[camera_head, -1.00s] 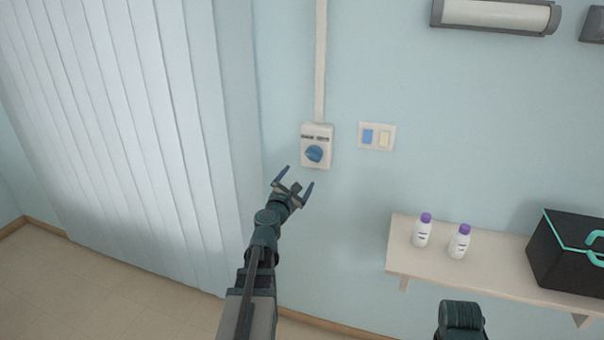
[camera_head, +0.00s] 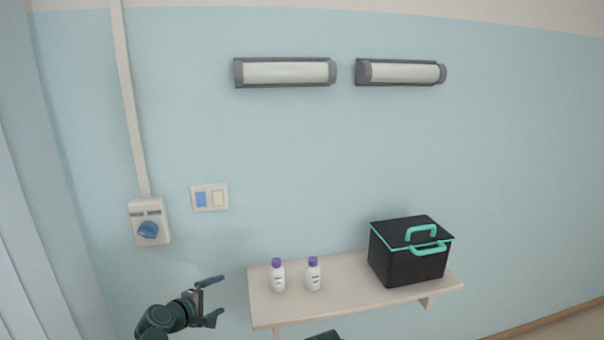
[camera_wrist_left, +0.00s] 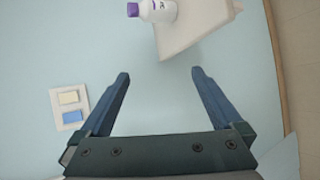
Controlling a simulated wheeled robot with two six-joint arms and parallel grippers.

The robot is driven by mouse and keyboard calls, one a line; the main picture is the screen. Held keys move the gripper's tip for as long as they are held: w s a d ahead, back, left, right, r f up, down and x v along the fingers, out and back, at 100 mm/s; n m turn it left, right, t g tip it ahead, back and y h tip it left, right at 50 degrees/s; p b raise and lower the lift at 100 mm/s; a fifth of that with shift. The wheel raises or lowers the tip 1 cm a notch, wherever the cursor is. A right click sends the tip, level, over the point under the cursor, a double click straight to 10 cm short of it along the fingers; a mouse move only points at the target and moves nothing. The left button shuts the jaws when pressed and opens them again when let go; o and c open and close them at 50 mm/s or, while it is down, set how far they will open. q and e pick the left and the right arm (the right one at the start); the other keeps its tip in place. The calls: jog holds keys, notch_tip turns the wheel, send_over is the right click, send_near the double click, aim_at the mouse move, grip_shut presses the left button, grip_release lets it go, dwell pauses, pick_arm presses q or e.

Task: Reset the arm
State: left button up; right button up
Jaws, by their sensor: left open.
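My left gripper (camera_head: 212,301) is open and empty at the lower left of the head view, just left of the shelf's left end. Its two fingers also show spread apart in the left wrist view (camera_wrist_left: 158,92), with only wall between them. A small dark part at the bottom edge of the head view seems to belong to my right arm; its gripper is not visible.
A shelf (camera_head: 350,302) holds two white bottles with purple caps (camera_head: 278,277) (camera_head: 313,275) and a black box with teal handles (camera_head: 408,262). A blue-knob switch (camera_head: 149,229), a switch panel (camera_head: 210,198) and two lamps (camera_head: 286,72) (camera_head: 402,72) are on the wall.

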pick_arm(q)
jog(key=s+d+f+m+g, duration=0.5)
jog(key=s+d+f+m, duration=0.1)
jog(key=d+f+m, duration=0.15)
jog(key=s+f+m+g+y, duration=0.5)
jog(key=s+m, duration=0.3)
jog(key=s, duration=0.4)
jog(key=s+d+m+g+y, duration=0.1)
jog(key=s+d+m, duration=0.3)
jog(key=d, duration=0.6)
jog(key=shift+s+d+g, duration=0.3)
jog(key=shift+s+g, duration=0.5)
jog(key=shift+s, duration=0.05)
jog(key=shift+f, duration=0.1)
